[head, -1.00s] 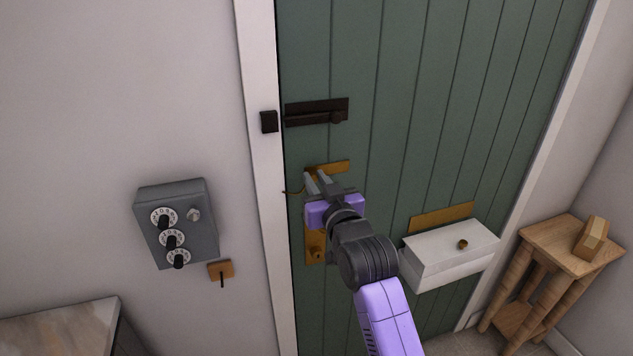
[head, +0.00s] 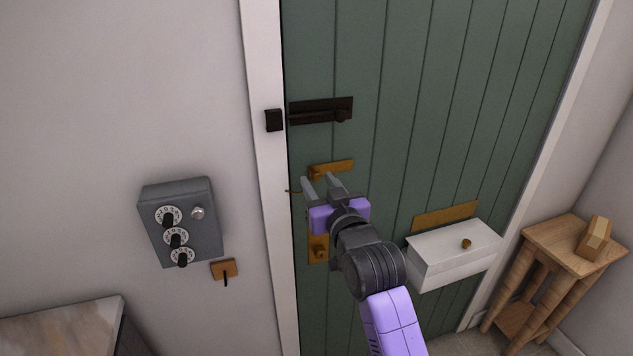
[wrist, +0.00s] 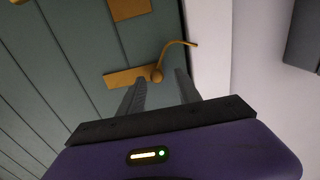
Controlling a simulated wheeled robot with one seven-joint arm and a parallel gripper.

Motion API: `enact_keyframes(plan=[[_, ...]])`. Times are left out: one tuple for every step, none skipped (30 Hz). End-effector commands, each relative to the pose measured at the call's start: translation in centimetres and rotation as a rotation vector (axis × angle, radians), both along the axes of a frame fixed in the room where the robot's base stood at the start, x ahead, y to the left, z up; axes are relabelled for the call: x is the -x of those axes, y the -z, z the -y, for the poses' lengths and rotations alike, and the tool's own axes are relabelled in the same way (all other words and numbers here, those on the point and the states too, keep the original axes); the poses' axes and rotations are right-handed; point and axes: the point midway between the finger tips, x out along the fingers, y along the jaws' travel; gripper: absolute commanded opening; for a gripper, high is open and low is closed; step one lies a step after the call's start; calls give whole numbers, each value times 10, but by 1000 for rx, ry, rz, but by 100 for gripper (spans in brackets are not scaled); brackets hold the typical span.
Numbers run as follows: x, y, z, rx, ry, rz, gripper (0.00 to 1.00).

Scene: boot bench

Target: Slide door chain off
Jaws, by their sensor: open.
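The brass door-chain track (head: 333,168) is a short plate on the green door, and it also shows in the wrist view (wrist: 118,78). A round brass knob (wrist: 156,75) sits at the track's end nearest the door frame. The thin chain (wrist: 176,45) curves from the knob to the white frame; a bit of it shows in the head view (head: 293,191). My gripper (head: 318,180) is open and empty in front of the track. In the wrist view the knob appears between the fingertips (wrist: 161,84), seemingly beyond them; I cannot tell the remaining distance.
A dark sliding bolt (head: 320,111) is above the track, and a brass lock plate (head: 318,250) is below. A white box (head: 455,258) sticks out from the door at right. A grey dial box (head: 180,220) is on the left wall. A wooden stool (head: 560,245) stands right.

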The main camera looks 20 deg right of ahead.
Motion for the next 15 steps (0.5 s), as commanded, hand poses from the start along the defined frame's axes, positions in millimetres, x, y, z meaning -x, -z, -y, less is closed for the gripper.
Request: enact_keyframes(plan=[[9, 2, 0, 0, -1, 2, 40], [14, 3, -1, 0, -1, 0, 40], [20, 3, -1, 1, -1, 0, 40], [25, 2, -1, 1, -1, 1, 40], [30, 3, -1, 1, -1, 0, 40], [36, 2, -1, 1, -1, 0, 40], [40, 2, -1, 1, -1, 0, 40], [44, 2, -1, 1, -1, 1, 40], [49, 2, -1, 1, -1, 0, 40], [51, 2, -1, 1, -1, 1, 40], [54, 2, -1, 1, -1, 0, 40], [57, 1, -1, 1, -2, 0, 40], [58, 1, -1, 1, -2, 0, 40], [59, 1, -1, 1, -2, 0, 40], [60, 1, -1, 1, -2, 0, 40]])
